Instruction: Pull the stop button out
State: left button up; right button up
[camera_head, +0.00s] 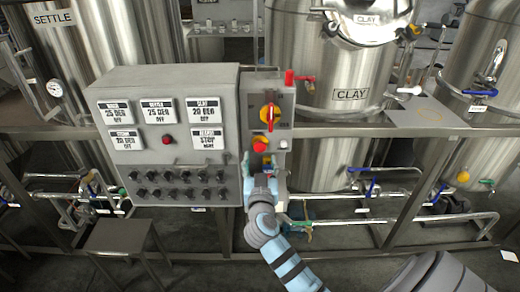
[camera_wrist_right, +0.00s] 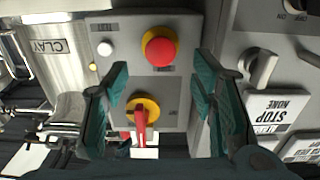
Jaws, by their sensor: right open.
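The stop button is a red mushroom head on a yellow ring, on a narrow grey panel. It shows in the head view (camera_head: 260,144) just above my right gripper (camera_head: 260,163), and in the right wrist view (camera_wrist_right: 161,51) at the upper middle. My right gripper shows in the wrist view (camera_wrist_right: 160,72) as two teal fingers spread wide, with nothing between them. The button lies ahead between the fingertip lines; I see no contact. Its depth from the fingertips is hard to tell. My left gripper is in neither view.
A red rotary switch on yellow (camera_head: 269,114) sits above the button, and a white button (camera_head: 283,145) is beside it. A wide control box (camera_head: 165,88) with labels and knobs stands close on the left. Steel tanks (camera_head: 335,75) and a rail (camera_head: 350,132) are around.

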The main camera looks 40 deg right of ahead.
aim_at(260, 149)
jog(key=x, duration=0.6)
